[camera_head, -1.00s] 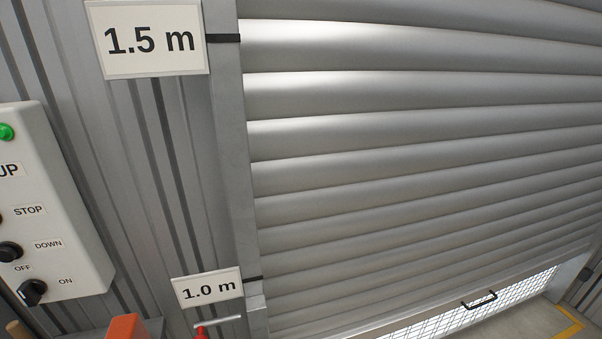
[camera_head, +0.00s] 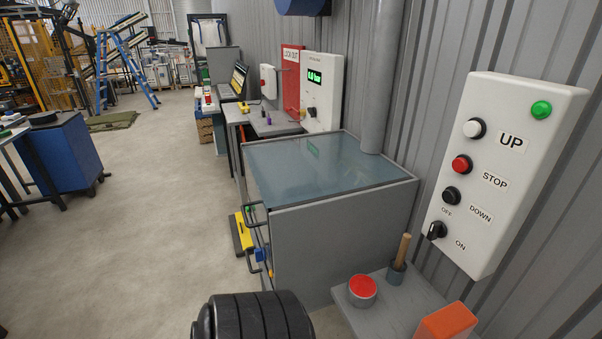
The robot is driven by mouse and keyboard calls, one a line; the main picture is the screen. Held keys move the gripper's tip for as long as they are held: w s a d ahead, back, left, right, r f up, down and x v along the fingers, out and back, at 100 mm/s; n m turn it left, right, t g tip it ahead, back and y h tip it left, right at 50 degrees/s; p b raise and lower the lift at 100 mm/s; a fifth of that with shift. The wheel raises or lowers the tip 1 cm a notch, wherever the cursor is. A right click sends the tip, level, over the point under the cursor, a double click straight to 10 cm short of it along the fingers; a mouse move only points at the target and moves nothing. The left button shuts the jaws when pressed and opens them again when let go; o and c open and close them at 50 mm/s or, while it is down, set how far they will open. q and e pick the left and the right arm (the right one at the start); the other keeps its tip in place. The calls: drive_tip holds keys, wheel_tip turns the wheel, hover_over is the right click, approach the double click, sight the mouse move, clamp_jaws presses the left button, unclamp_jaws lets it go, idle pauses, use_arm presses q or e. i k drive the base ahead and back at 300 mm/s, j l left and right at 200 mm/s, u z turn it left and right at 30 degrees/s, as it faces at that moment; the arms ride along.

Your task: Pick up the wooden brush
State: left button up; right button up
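A wooden handle (camera_head: 403,249), likely the wooden brush, stands upright and slightly tilted in a small grey holder (camera_head: 397,274) on a low grey shelf at the lower right. The holder hides its lower end, so no bristles show. Neither of my grippers is in view.
A pot of red content (camera_head: 362,290) and an orange block (camera_head: 446,322) share the shelf (camera_head: 397,305). A glass-topped grey cabinet (camera_head: 340,240) stands just behind. A control box (camera_head: 500,165) hangs on the right wall. Open floor (camera_head: 150,230) lies left. A black ribbed object (camera_head: 255,318) is at the bottom.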

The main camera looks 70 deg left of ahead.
sight(406, 237)
drive_tip(key=u, duration=1.4)
